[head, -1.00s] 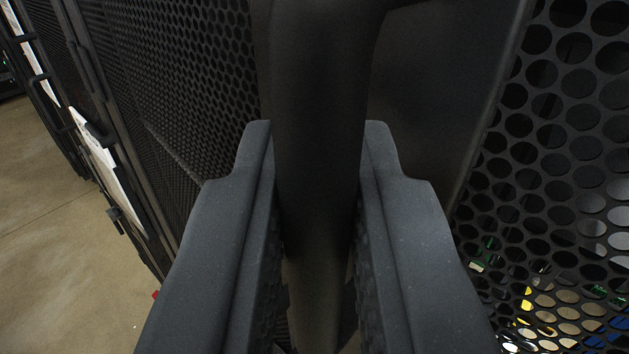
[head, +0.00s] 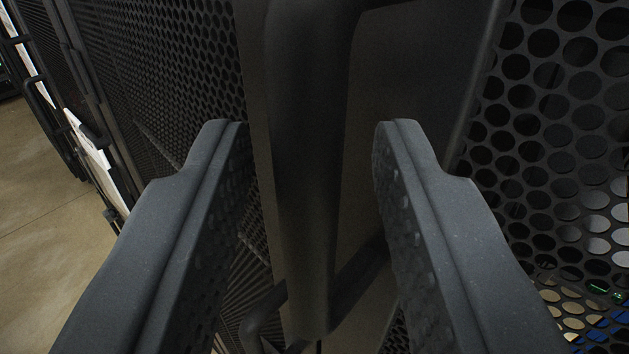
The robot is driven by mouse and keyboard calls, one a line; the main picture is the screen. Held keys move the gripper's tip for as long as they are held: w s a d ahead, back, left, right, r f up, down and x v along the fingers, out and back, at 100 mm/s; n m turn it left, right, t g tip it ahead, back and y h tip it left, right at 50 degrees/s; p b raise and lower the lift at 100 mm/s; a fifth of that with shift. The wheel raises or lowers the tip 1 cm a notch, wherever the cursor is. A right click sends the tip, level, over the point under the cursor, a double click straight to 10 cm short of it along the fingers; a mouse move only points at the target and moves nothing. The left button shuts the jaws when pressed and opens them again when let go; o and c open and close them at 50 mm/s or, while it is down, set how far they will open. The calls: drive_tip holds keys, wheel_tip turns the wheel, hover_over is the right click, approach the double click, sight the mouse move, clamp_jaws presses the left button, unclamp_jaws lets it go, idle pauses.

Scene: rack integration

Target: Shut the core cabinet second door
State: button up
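A dark vertical door handle (head: 305,170) stands in the middle of the head view, its lower end bending back to the door. It is on the solid edge strip of a black perforated door (head: 565,130), which spreads to the right. My gripper (head: 310,130) is open, with one finger on each side of the handle and a clear gap to both. Another perforated door (head: 190,60) lies to the left of the handle. Part of a second dark handle (head: 265,318) shows low, behind the left finger.
More dark cabinet fronts with handles (head: 40,95) and white sheets (head: 88,140) run along the left. Bare tan floor (head: 40,210) is free at the far left. Coloured items show through the holes at the lower right.

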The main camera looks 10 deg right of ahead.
drive_tip(key=shift+s+a+f+b, duration=0.15)
drive_tip(key=shift+s+b, duration=0.75)
drive_tip(key=shift+s, duration=0.3)
drive_tip(key=shift+s+a+f+b, duration=0.15)
drive_tip(key=shift+s+b, duration=0.7)
drive_tip(key=shift+s, duration=0.3)
drive_tip(key=s+a+b, duration=0.1)
drive_tip(key=s+b, duration=0.2)
drive_tip(key=s, duration=0.5)
drive_tip(key=s+d+r+g+y, duration=0.1)
drive_tip(key=s, duration=1.4)
drive_tip(key=s+d+r+n+g+y, duration=0.1)
drive_tip(key=s+r, duration=0.1)
drive_tip(key=s, duration=1.4)
drive_tip(key=shift+s+r, duration=0.2)
drive_tip(key=shift+s, duration=0.1)
